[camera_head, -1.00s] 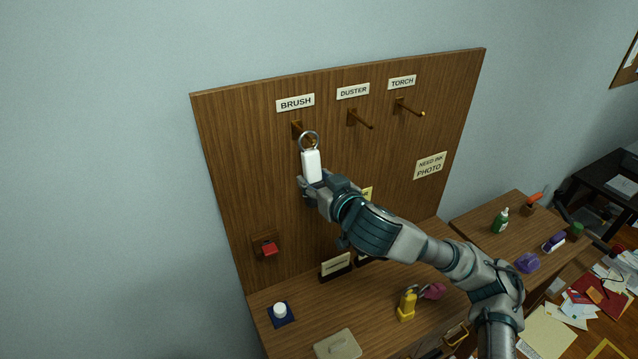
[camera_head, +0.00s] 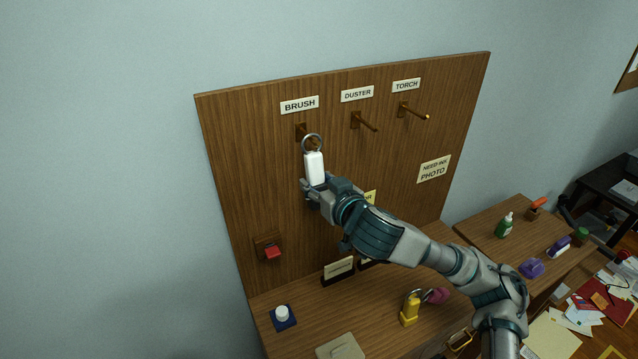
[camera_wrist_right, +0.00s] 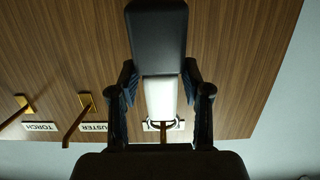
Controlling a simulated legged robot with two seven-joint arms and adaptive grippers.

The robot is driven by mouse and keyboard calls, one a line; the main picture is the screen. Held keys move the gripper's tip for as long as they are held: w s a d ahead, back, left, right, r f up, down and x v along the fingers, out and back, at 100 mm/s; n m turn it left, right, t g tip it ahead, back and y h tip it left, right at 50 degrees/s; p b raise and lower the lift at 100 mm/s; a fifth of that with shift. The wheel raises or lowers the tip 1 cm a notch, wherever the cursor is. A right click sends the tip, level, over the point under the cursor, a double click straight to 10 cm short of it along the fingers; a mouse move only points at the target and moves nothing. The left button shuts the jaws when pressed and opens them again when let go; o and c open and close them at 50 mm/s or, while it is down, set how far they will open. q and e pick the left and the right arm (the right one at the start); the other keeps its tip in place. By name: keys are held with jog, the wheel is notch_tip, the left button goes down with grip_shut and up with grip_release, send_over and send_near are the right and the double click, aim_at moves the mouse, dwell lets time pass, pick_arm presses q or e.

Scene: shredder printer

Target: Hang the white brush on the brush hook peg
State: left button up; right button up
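The white brush (camera_head: 314,168) is upright in my right gripper (camera_head: 318,188), with its metal ring (camera_head: 311,143) at the top. In the right wrist view the two fingers (camera_wrist_right: 161,88) close on the brush's white handle (camera_wrist_right: 160,96), and a dark block (camera_wrist_right: 157,40) adjoins it. The brush hook peg (camera_head: 301,131) is on the board under the BRUSH label (camera_head: 299,105). In the head view the ring overlaps the peg's outer part; I cannot tell whether the peg passes through it. My left gripper is not in view.
The duster peg (camera_head: 364,122) and torch peg (camera_head: 413,110) stick out bare to the right on the wooden board (camera_head: 245,150). A red switch (camera_head: 272,252) is lower left. The desk below holds a yellow object (camera_head: 410,309) and a blue pad with a white knob (camera_head: 283,316).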

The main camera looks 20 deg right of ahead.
jog(key=o, duration=0.4)
jog(key=shift+w+f, duration=0.1)
jog(key=shift+f, duration=0.05)
jog(key=shift+d, duration=0.1)
